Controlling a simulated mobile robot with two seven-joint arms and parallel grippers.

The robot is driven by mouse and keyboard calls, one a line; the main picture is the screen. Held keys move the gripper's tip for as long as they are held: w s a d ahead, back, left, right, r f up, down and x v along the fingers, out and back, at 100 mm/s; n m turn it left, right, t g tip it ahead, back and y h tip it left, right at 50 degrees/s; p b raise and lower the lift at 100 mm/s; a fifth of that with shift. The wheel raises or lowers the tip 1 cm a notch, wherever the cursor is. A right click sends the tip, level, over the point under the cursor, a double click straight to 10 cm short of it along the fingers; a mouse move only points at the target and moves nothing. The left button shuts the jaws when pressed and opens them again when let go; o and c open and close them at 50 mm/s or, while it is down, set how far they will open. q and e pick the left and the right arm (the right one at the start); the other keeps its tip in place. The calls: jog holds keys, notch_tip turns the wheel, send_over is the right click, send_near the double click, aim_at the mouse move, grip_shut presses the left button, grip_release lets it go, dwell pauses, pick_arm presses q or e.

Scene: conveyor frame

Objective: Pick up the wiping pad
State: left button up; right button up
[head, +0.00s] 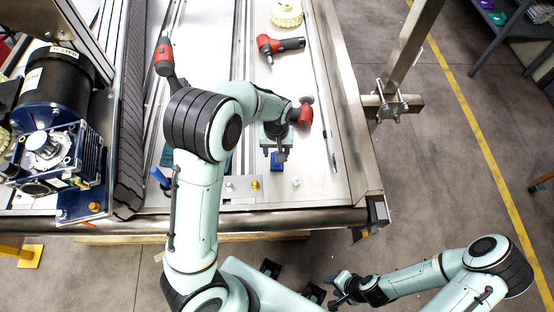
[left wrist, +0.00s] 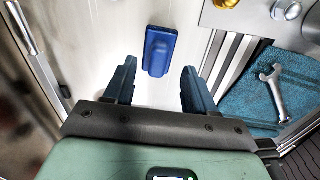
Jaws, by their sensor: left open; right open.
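The wiping pad is a small blue block with a raised grip, lying on the metal surface in the left wrist view (left wrist: 160,50). In the head view its blue edge (head: 277,167) shows just below my left gripper (head: 281,152), which hides part of it. In the left wrist view my left gripper (left wrist: 159,70) is open, and the pad lies ahead of and between its two fingers, apart from them. My right gripper (head: 331,291) is open and empty over the floor in front of the conveyor frame.
Near the pad are a metal plate with bolts (left wrist: 240,14) and a teal cloth (left wrist: 248,88) with a wrench (left wrist: 274,92) on it. Red-black power tools (head: 280,45) lie farther back. A motor with gearbox (head: 58,100) stands left. Bare metal surrounds the pad.

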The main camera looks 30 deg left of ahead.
pick_arm(q)
jog(key=f, duration=0.4)
jog(key=shift+w+f, duration=0.15)
jog(key=shift+w, duration=0.05)
jog(key=c, duration=0.7)
notch_tip(320, 180, up, 20)
jog(key=shift+r+p, duration=0.1)
jog(key=shift+p, duration=0.9)
pick_arm(e)
jog(key=w+r, duration=0.2)
jog(key=shift+r, duration=0.3)
